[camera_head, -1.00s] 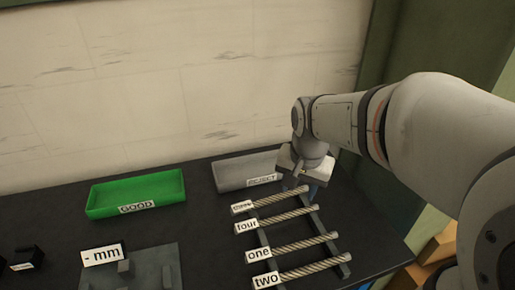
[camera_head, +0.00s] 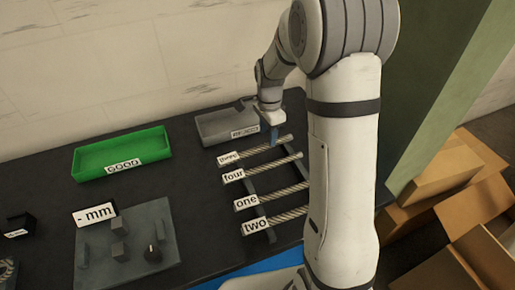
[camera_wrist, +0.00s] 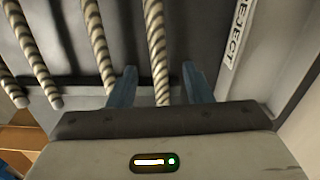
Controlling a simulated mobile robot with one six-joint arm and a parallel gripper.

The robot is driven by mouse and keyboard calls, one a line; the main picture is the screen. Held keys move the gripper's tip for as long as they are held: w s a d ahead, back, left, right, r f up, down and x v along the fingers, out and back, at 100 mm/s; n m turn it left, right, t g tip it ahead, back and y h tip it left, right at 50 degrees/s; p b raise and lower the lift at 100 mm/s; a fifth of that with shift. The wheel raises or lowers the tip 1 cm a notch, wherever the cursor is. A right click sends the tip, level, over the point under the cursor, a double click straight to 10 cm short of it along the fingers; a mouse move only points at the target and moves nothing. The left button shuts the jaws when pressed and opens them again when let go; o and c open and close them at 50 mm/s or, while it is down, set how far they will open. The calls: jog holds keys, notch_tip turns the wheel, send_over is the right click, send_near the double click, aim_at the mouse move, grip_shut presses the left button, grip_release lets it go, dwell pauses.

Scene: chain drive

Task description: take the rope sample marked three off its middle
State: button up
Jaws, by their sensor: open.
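The rope sample marked three (camera_head: 258,149) lies at the back of the rack, nearest the reject tray; its tag (camera_head: 229,158) is small and hard to read. My gripper (camera_head: 273,143) points down over this rope, right of its middle in the head view. In the wrist view my open gripper (camera_wrist: 159,82) has one blue finger on each side of the rope nearest the REJECT label (camera_wrist: 157,40). The rope runs between the fingers without visible contact. The finger height relative to the rope is hard to tell.
Ropes four (camera_head: 262,171), one (camera_head: 284,191) and two (camera_head: 286,216) lie in front on the rack (camera_head: 254,190). The grey reject tray (camera_head: 215,130) is close behind; the green GOOD tray (camera_head: 121,155) stands left. Cardboard boxes (camera_head: 440,170) are at the right.

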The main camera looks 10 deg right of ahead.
aim_at(256, 150)
notch_tip(256, 150, down, 4)
jog(key=shift+f+p, duration=0.1)
jog(key=shift+p, duration=0.25)
jog(key=shift+c, duration=0.5)
grip_shut()
